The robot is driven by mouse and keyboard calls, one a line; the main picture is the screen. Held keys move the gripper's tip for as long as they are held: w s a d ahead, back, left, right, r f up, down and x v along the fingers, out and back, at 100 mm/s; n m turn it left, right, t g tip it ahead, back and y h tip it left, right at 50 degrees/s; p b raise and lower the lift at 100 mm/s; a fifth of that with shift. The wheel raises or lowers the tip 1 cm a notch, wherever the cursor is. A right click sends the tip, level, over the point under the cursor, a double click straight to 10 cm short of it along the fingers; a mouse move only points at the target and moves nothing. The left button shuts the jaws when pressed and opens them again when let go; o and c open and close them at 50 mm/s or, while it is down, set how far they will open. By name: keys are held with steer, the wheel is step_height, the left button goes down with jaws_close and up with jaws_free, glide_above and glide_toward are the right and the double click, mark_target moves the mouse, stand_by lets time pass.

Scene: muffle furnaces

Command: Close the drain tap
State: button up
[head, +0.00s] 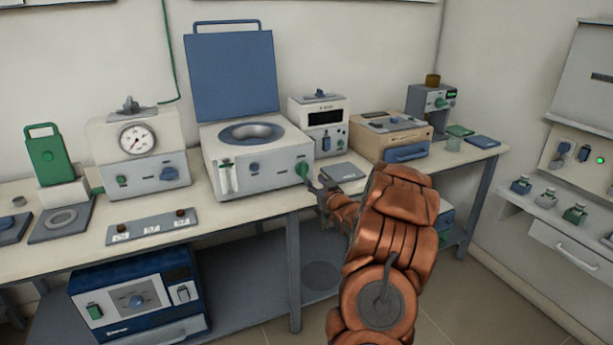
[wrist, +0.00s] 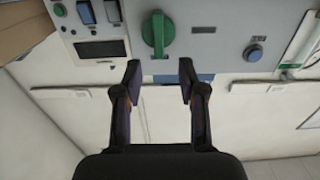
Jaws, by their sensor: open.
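A green turning handle (head: 302,169), which looks like the drain tap, sits at the right of the front panel of the white-grey unit (head: 270,179) with a raised blue lid. In the wrist view the green handle (wrist: 157,33) is a bar on a round base, lying along the picture's vertical. My gripper (head: 318,190) is just in front of and below the handle in the head view. In the wrist view my gripper (wrist: 160,72) has its two fingers apart, with nothing between them. The handle is beyond the fingertips and appears untouched.
A blue knob (head: 254,167) and a flow tube (head: 228,177) share the panel. A white instrument (head: 322,143) and a tan box (head: 398,144) stand to the right. A grey plate (head: 343,172) lies on the bench near my gripper. The bench edge (head: 250,216) runs below.

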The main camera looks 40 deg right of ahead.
mark_target(305, 170)
steer(key=p+x, duration=0.1)
steer(key=x, duration=0.4)
steer(key=shift+w+d+r, duration=0.15)
steer(key=shift+w+d, duration=0.1)
steer(key=shift+w, duration=0.05)
steer(key=shift+w+d+f, duration=0.2)
steer(key=shift+w, duration=0.4)
steer(key=shift+w+d+r, duration=0.1)
steer(key=shift+w+d, duration=0.05)
steer(key=shift+w, duration=0.2)
steer(key=shift+c, duration=0.3)
jaws_close()
